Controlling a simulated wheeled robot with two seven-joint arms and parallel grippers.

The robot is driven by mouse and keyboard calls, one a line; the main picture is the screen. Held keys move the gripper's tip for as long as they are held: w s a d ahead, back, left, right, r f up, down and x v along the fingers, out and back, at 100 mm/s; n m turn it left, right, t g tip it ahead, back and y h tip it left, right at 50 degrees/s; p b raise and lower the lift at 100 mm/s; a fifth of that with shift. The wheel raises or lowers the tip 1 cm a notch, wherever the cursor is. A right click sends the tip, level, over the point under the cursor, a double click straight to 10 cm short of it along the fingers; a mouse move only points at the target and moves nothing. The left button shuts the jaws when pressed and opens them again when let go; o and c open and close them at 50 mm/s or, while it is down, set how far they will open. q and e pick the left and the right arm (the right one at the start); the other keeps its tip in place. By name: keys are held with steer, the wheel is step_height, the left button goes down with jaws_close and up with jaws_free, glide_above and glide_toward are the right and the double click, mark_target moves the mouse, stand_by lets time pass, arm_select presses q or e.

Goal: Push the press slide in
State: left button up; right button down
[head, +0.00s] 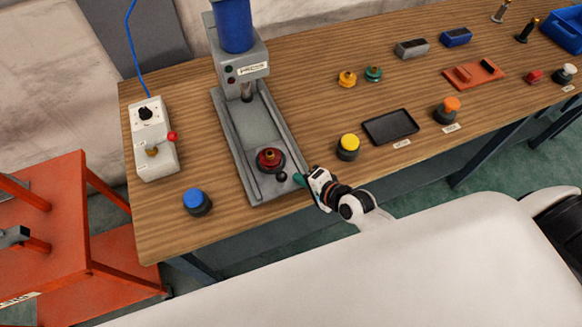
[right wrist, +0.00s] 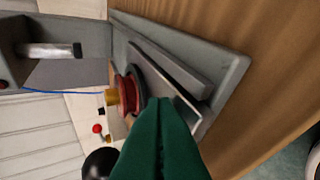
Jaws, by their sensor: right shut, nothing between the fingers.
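The grey press (head: 240,70) has a long bed running toward the table's front edge, with a ram over its far part. The press slide (head: 283,160) lies at the near end of the bed, out from under the ram. It carries a red part with a brass top (head: 270,158) and has a black knob (head: 282,177). My right gripper (head: 300,180) is beside the bed's near right corner, close to the knob. Its green fingers (right wrist: 160,130) are shut and empty. In the right wrist view the knob (right wrist: 100,163) is left of the fingers; contact is unclear.
A blue button (head: 197,201) and a control box (head: 153,140) stand left of the press. A yellow button (head: 348,147), a black tray (head: 391,127) and small brass and green parts are to its right. An orange frame (head: 60,210) stands left of the table.

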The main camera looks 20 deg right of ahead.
mark_target(268, 126)
steer(key=shift+w+a+r+p, duration=0.1)
steer(key=shift+w+a+p, duration=0.15)
steer(key=shift+w, duration=0.4)
steer(key=shift+w+a+r+p, duration=0.1)
steer(key=shift+w+a+p, duration=0.15)
steer(key=shift+w, duration=0.35)
steer(key=shift+w+a+f, duration=0.2)
steer(key=shift+w+a, duration=0.05)
steer(key=shift+w, duration=0.25)
steer(key=w+b, duration=0.2)
steer(key=w, duration=0.4)
steer(key=w+b, duration=0.2)
steer(key=w, duration=0.4)
steer(key=w+b, duration=0.3)
steer(key=w, duration=0.3)
steer(key=shift+a+f, duration=0.1)
steer(key=shift+a, duration=0.25)
steer(key=shift+w+b, duration=0.45)
steer(key=shift+w, duration=0.45)
steer(key=shift+s, duration=0.15)
